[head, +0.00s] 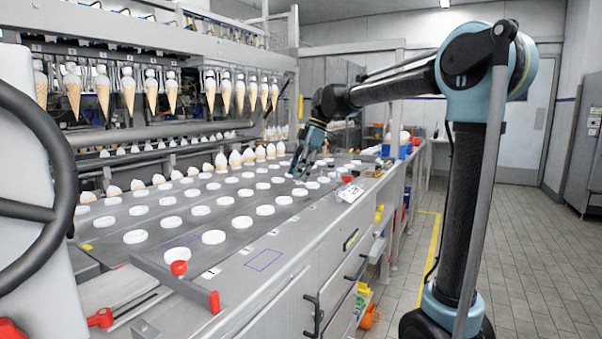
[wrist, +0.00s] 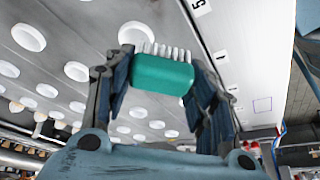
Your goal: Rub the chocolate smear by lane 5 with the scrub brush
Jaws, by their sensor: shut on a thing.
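My gripper (wrist: 160,74) is shut on the scrub brush (wrist: 160,76), a green block with white bristles, held between both fingers in the wrist view. The bristles point away from the wrist. In the head view my gripper (head: 303,172) is over the far part of the machine deck, near its right side; the brush is hard to make out there. The lane 5 label (wrist: 199,6) shows at the top of the wrist view on the pale edge strip, right of the brush. I cannot make out the chocolate smear in either view.
The grey deck (head: 190,226) carries rows of white round discs. Ice-cream cones (head: 170,93) hang in a row behind it. A white card (head: 350,193) lies on the right edge. A purple rectangle outline (head: 263,260) marks the front ledge. A blue bin (head: 405,151) stands beyond.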

